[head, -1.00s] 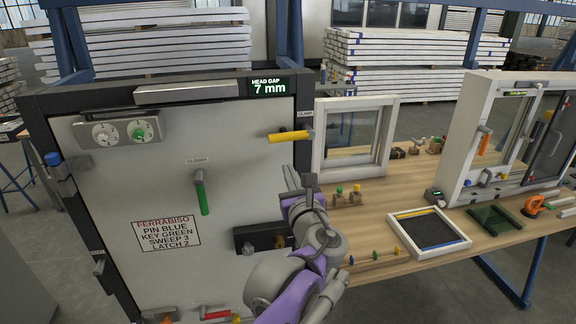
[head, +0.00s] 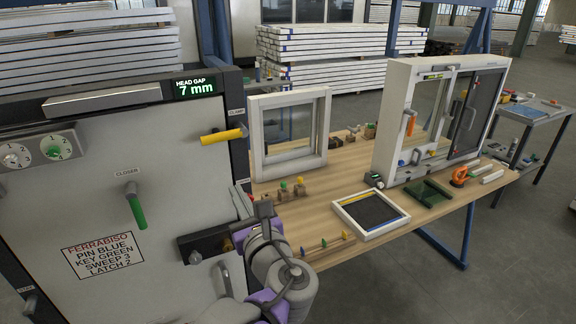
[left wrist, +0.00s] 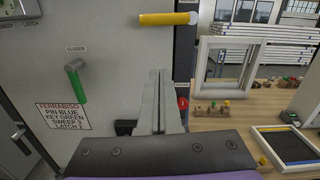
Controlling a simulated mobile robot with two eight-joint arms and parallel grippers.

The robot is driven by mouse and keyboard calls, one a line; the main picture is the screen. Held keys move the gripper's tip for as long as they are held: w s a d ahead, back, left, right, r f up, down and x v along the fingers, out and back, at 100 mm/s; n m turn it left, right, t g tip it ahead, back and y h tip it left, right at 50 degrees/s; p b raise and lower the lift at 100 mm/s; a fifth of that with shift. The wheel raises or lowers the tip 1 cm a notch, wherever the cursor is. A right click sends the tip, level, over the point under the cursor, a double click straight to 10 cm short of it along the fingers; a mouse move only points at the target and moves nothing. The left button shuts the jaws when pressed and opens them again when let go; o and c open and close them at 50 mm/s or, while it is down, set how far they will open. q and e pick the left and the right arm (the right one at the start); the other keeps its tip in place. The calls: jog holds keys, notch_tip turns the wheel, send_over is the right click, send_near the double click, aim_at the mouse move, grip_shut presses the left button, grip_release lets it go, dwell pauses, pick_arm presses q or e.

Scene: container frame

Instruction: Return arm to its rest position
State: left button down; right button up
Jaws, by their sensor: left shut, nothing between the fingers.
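My left gripper (head: 243,203) is in front of the right edge of the grey door panel (head: 70,210). In the left wrist view its two fingers (left wrist: 158,105) lie together, shut, with nothing between them. They point away from the camera, below the yellow clamp handle (left wrist: 165,19) and right of the green closer handle (left wrist: 76,82). The yellow handle also shows in the head view (head: 222,136), as does the green one (head: 137,210). My left forearm covers part of the panel's lower right and the bench's near left corner. My right gripper is not in view.
The wooden bench (head: 300,215) stands right of the panel. It carries a white window frame (head: 253,137), a larger white sash unit (head: 392,110), a small framed tray (head: 340,206) and a green tray (head: 425,200). Open floor (head: 525,240) lies at the right.

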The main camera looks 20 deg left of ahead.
pick_arm(q)
jog(key=s+f+n+g+h, duration=0.35)
jog(key=f+n, duration=0.25)
jog(key=f, duration=0.4)
jog(key=s+f+n+g+h, duration=0.2)
jog(key=s+f+n+h, duration=0.15)
jog(key=f+n, duration=0.45)
jog(key=s+d+f+n+h, duration=0.3)
jog(key=d+f+n, duration=0.2)
jog(key=d+f, duration=0.1)
jog(key=s+d+f+n+g+h, duration=0.1)
jog(key=s+d+f+n+h, duration=0.3)
jog(key=d+f+n, duration=0.1)
notch_tip(320, 180, down, 3)
jog(key=shift+d+r+n, duration=0.2)
jog(key=shift+d+n, duration=0.15)
jog(key=shift+n, duration=0.15)
